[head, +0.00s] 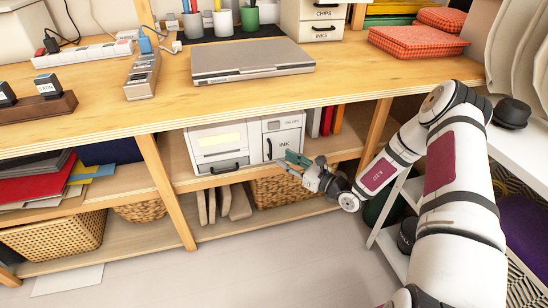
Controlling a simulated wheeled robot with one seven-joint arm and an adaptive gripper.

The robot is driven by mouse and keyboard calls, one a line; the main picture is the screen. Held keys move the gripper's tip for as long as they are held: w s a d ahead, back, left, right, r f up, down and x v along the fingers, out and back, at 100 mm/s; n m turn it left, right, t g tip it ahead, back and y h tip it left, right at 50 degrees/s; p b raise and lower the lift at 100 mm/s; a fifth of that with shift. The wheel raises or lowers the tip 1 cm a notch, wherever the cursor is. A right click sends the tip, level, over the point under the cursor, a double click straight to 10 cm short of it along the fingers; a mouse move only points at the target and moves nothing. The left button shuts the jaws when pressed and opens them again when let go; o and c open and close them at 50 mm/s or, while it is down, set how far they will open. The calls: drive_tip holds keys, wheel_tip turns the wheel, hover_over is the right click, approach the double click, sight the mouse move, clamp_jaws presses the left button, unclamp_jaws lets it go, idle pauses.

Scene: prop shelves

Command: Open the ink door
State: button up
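The ink door (284,142) is the white front of a small cabinet on the shelf under the wooden desk. It carries the label INK and a black upright handle on its left side. The door looks closed. My gripper (284,161) is in front of the door's lower part, with its fingers pointing left towards the handle. It hides the door's lower right. One finger shows a teal part. The fingers are too small to tell how far apart they are, or whether they touch the door.
A white unit (219,146) with a black handle stands just left of the ink cabinet. Red and orange books (332,119) stand to its right. A slanted wooden leg (374,133) is further right. A wicker basket (285,190) sits below. The desk (350,75) overhangs the shelf.

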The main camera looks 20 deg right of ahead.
sight(274, 154)
drive_tip(key=shift+b+x, duration=0.85)
drive_tip(key=shift+x, duration=2.15)
clamp_jaws()
